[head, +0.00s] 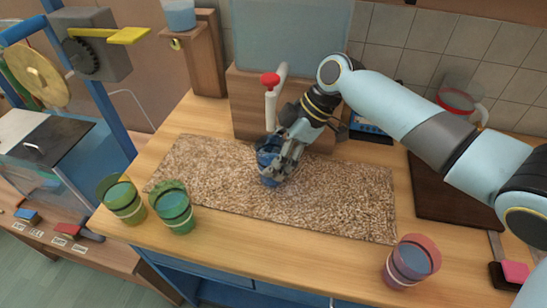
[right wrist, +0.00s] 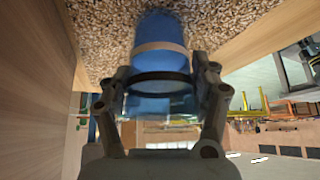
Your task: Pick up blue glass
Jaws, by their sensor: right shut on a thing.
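The blue glass (head: 267,163) is on or just above the brown speckled mat, near its middle; I cannot tell whether it touches the mat. My right gripper (head: 280,162) is shut on it and hides part of it. In the right wrist view the blue glass (right wrist: 160,60) sits between the two fingers of my right gripper (right wrist: 162,100), with a pale band and a dark band around it. My left gripper does not show in either view.
The speckled mat (head: 330,200) covers the table's middle. A yellow-green glass (head: 122,203) and a green glass (head: 175,210) stand at its left front, a red glass (head: 408,265) at the right front. A white tap with a red knob (head: 271,82) rises behind my gripper.

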